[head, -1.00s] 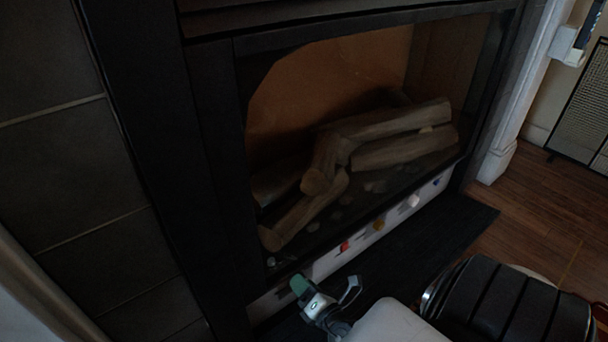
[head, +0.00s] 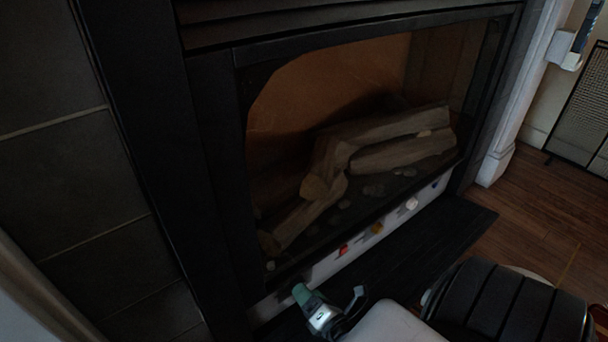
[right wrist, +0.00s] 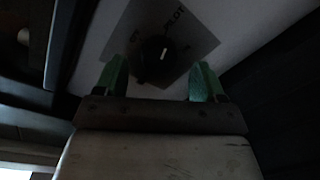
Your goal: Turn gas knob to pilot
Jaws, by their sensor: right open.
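In the right wrist view a round black knob (right wrist: 155,58) with a white mark sits on a grey plate (right wrist: 197,44) with dark lettering; "LOT" can be read, the rest is unclear. My right gripper (right wrist: 159,80) is open, its green fingertips on either side of the knob's near edge. I cannot tell whether they touch it. In the head view the right gripper (head: 330,294) is low at the left end of the white panel (head: 322,268) under the fireplace. The knob is not clearly visible there. My left gripper is not in view.
Red (head: 343,250), yellow (head: 377,228), white (head: 411,204) and blue controls line the panel to the right. Logs (head: 385,140) lie in the firebox above. A dark hearth slab (head: 430,245) lies in front, with wooden floor (head: 535,215) beyond.

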